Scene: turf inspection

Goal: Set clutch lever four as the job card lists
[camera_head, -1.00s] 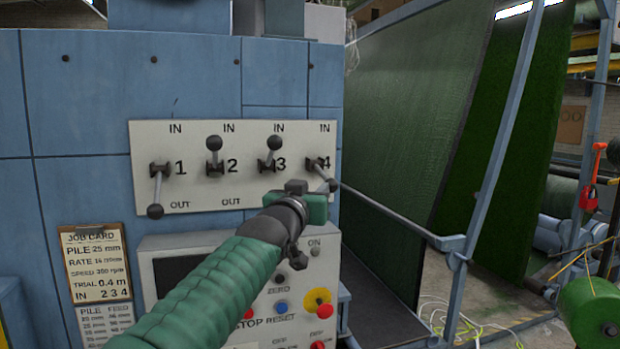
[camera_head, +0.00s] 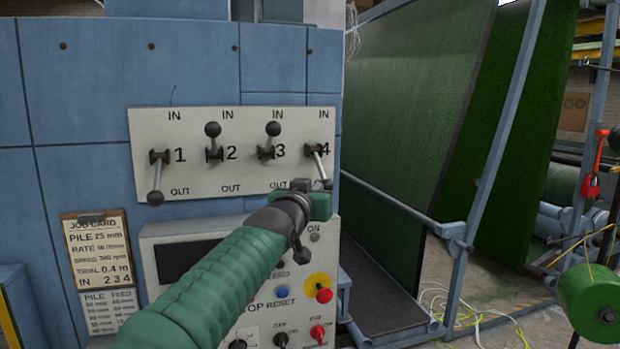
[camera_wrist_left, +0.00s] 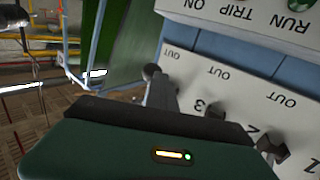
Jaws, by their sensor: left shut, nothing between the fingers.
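Clutch lever four (camera_head: 321,168) is at the right end of the white lever panel (camera_head: 192,184). Its handle slants down toward the OUT side, its knob close to my gripper. In the left wrist view the lever (camera_wrist_left: 161,93) stands just beyond my gripper's edge. My left gripper (camera_head: 302,186) is shut and empty, just below and left of lever four; I cannot tell whether they touch. The job card (camera_head: 97,248), on a clipboard at the lower left, reads IN 2 3 4. My right gripper is not in view.
Lever one (camera_head: 157,178) points down to OUT. Levers two (camera_head: 213,142) and three (camera_head: 270,142) point up to IN. Below is a control box (camera_head: 146,262) with buttons and knobs. A blue metal frame (camera_head: 497,130) and green turf (camera_head: 420,110) stand at the right.

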